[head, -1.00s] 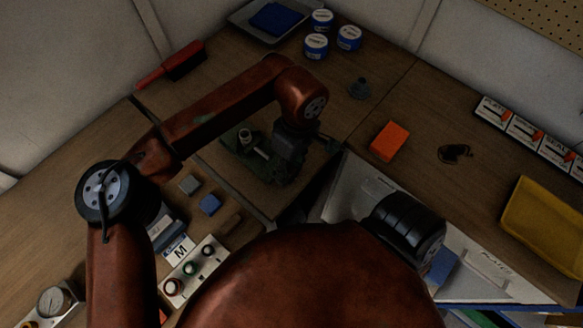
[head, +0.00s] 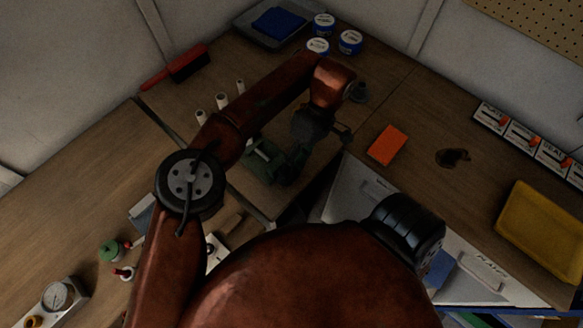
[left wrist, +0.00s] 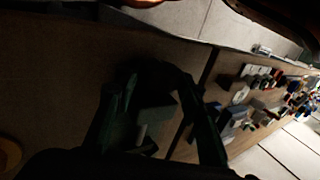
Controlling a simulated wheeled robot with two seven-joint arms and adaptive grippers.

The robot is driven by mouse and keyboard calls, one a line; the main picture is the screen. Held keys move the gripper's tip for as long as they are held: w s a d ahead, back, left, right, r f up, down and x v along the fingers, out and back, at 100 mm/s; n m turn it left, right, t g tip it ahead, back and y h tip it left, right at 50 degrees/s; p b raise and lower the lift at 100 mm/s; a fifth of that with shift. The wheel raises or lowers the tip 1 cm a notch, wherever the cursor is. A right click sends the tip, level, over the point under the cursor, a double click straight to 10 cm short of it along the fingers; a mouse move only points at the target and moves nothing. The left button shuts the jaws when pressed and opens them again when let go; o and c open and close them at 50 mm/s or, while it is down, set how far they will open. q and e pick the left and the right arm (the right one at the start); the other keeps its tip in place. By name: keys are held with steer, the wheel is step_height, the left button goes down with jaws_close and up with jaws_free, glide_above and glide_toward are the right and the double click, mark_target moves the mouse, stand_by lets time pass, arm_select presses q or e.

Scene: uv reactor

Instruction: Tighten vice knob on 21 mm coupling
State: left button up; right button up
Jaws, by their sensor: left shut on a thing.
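The green vice (head: 262,165) stands on the bench near the corner, partly covered by my left arm. A pale bar shows across its top. My left gripper (head: 345,136) is at the right side of the vice, low and dark. It is shut on what seems to be the vice knob, which the gripper mostly hides. In the left wrist view, the dark fingers (left wrist: 160,108) reach down on both sides of a grey-green block, too dark to read clearly. I cannot make out the coupling in the vice. My right gripper is not in view.
An orange block (head: 388,145) and a dark patch (head: 453,158) lie right of the vice. A grey fitting (head: 357,91) stands behind the gripper. A yellow tray (head: 541,230) is far right. White-and-blue tins (head: 350,41) and a red brush (head: 178,66) are at the back.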

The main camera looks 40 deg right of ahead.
arm_select(q)
steer(key=o, duration=1.2)
step_height(320, 180, up, 10)
